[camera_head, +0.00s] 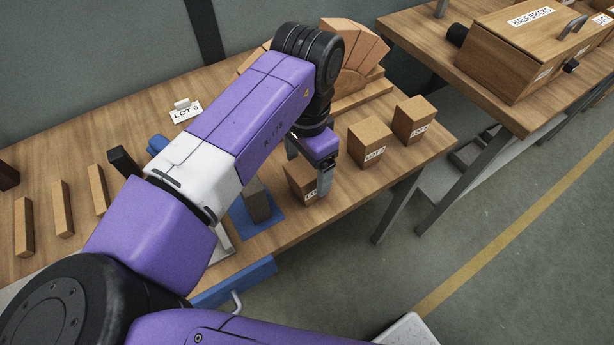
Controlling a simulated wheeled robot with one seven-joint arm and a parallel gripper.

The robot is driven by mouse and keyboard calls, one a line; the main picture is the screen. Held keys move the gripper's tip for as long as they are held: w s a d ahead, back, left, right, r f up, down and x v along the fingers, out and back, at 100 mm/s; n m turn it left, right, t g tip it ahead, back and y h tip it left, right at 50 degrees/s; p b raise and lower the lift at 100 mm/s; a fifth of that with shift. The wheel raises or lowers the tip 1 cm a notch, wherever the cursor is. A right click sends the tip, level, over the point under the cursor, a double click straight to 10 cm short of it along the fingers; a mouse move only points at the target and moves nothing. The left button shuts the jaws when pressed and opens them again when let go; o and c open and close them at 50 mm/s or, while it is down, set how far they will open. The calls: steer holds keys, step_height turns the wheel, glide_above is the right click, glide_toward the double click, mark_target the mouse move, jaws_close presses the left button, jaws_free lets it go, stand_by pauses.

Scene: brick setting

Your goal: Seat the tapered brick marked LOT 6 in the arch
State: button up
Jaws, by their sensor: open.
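The arch (357,48) of tan tapered bricks stands at the back of the table, partly hidden behind my arm. Three tan blocks with white labels stand in a row in front of it: a near one (297,181), a middle one (368,142) and a far right one (412,120). Their lot numbers are too small to read surely. My gripper (308,173) is open and points down at the near block, with one finger in front of its right side. I cannot tell whether they touch. A card (186,111) reading LOT 6 stands at the back left.
A dark grey block (257,204) stands on a blue mat (272,224) left of the near block. Several slim upright bricks (62,208) stand at the left. A second table at the right bears a wooden box (512,50) labelled HALF BRICKS. The front right tabletop is clear.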

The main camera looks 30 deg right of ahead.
steer(key=shift+f, duration=1.55)
steer(key=shift+c, duration=0.2)
steer(key=c, duration=1.8)
